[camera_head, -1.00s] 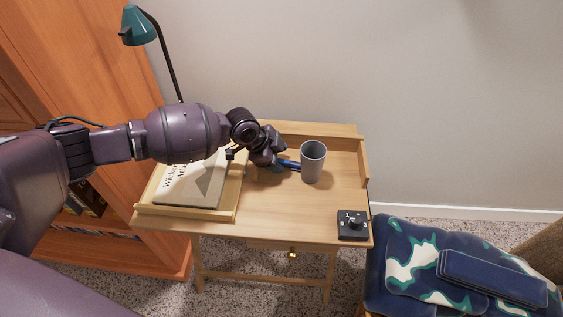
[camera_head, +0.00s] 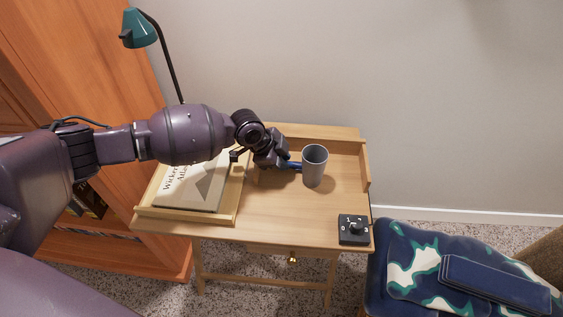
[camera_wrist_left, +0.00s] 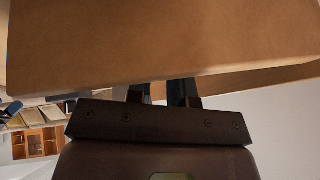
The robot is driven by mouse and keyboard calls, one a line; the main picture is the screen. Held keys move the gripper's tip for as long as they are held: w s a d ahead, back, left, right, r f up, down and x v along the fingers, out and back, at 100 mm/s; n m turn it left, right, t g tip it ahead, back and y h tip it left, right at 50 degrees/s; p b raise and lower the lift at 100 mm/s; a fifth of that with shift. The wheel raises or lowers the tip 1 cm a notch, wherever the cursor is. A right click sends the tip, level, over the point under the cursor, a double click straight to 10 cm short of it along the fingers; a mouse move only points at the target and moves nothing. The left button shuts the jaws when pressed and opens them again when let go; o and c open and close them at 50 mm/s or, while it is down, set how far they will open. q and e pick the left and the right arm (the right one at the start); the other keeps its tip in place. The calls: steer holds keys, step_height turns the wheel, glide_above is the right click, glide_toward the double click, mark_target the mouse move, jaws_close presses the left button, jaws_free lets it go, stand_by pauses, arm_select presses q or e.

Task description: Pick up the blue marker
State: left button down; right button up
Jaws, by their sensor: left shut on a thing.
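The blue marker (camera_head: 295,166) shows as a short blue length beside the grey cup on the wooden desk; the rest is hidden by my left gripper (camera_head: 284,163). My left gripper is shut on the marker, low over the back of the desk. Whether the marker still touches the desk I cannot tell. In the left wrist view the dark fingers (camera_wrist_left: 165,93) show partly behind a broad tan surface, and the marker cannot be made out there. My right gripper is not in view.
The grey cup (camera_head: 314,166) stands just right of the marker. A book (camera_head: 200,186) lies in a wooden tray at the desk's left. A black dial box (camera_head: 353,229) sits at the front right corner. The desk's front middle (camera_head: 285,215) is clear.

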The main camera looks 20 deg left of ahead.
arm_select(q)
step_height(320, 180, up, 19)
steer(key=p, duration=0.3)
steer(key=shift+a+p, duration=0.2)
steer(key=shift+p, duration=0.1)
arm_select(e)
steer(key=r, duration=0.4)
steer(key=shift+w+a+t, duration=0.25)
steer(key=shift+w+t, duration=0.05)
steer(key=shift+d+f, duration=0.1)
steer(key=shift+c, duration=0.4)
